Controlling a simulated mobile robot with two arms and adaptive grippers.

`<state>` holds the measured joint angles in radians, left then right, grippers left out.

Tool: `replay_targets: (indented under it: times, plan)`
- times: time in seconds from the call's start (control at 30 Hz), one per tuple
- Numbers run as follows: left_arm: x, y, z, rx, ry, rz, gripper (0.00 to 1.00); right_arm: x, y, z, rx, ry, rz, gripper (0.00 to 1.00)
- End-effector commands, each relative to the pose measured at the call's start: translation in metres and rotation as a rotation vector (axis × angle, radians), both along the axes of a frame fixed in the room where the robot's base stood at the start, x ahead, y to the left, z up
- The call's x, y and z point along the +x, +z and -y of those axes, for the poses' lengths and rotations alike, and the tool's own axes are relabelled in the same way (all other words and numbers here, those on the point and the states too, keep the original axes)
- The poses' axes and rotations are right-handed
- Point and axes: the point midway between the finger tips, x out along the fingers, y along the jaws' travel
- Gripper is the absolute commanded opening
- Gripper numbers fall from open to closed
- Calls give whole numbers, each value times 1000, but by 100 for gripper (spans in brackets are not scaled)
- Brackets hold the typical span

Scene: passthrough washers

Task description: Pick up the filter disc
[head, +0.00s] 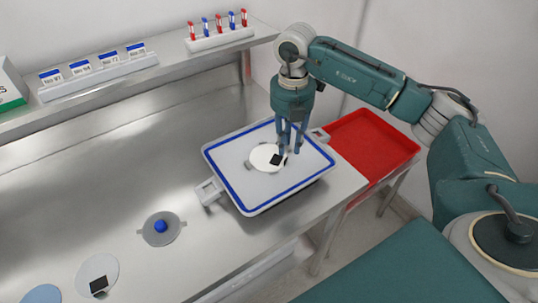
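A white disc (262,157) with a black square tab (277,160) lies on the light tray with a blue rim (232,187). A similar pale disc (98,269) with a black tab lies on the metal bench at the lower left. The picture does not settle which one is the filter disc. My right gripper (289,151) points down over the tray, at the right side of the white disc, close to its tab. Its fingers look apart, with nothing clearly between them; whether the tips touch the tab cannot be told. My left gripper is not in view.
A grey disc with a blue knob (161,227) and part of a blue disc (42,294) lie on the bench. A red tray (372,143) stands to the right. The shelf behind holds a rack of red and blue vials (219,38) and a labelled holder (98,78). Mid-bench is clear.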

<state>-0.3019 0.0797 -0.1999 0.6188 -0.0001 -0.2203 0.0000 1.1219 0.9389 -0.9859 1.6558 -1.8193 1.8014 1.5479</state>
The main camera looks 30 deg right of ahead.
Motion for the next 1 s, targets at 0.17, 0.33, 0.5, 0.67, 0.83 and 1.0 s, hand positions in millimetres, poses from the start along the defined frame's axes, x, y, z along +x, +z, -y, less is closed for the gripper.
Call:
replay_targets:
  times: [0.17, 0.33, 0.5, 0.67, 0.83, 1.0]
  plan:
    - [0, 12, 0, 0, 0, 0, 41, 1, -13, -1, 2, 1, -4, 24]
    - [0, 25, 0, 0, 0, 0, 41, 4, -40, -2, 1, 1, -3, 24]
    - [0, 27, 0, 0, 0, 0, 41, 5, -55, -2, 3, 2, 0, 24]
    - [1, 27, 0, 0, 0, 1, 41, 5, -56, -2, 2, 3, 1, 24]
    - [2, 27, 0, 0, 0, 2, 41, 5, -56, -3, 2, 3, 1, 2]
    - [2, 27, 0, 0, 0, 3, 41, 5, -55, -3, 3, 3, 0, 0]
